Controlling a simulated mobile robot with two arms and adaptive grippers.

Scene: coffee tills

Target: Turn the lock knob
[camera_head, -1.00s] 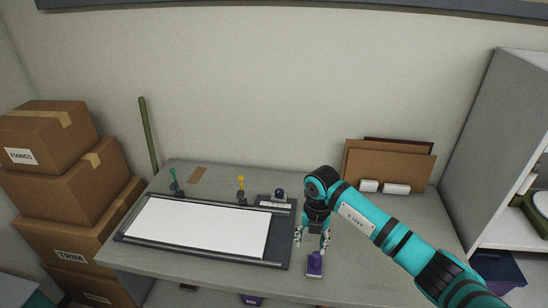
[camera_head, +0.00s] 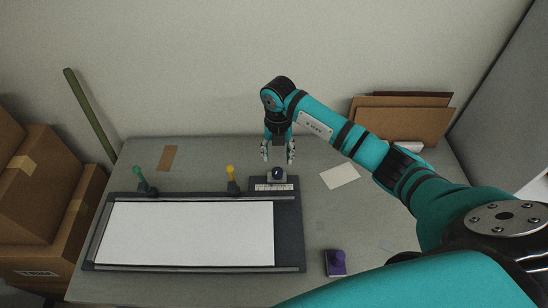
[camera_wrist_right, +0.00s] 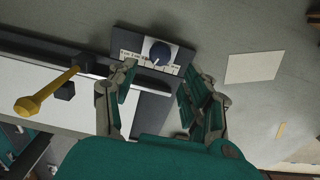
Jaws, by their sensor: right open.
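The lock knob (camera_head: 277,174) is a dark blue round knob on a small plate with a printed scale strip, at the back right corner of a dark board (camera_head: 289,236). It also shows in the right wrist view (camera_wrist_right: 160,52), just beyond the fingertips, with a pale pointer mark on it. My right gripper (camera_head: 278,155) points down above and slightly behind the knob in the head view. Its fingers (camera_wrist_right: 156,83) are apart, with nothing between them, and do not visibly touch the knob. My left gripper is not in view.
A white sheet (camera_head: 185,233) lies on the board. A green-handled lever (camera_head: 142,181) and a yellow-handled lever (camera_head: 231,177) stand along its back edge. Cardboard sheets (camera_head: 405,122) lean at the back right.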

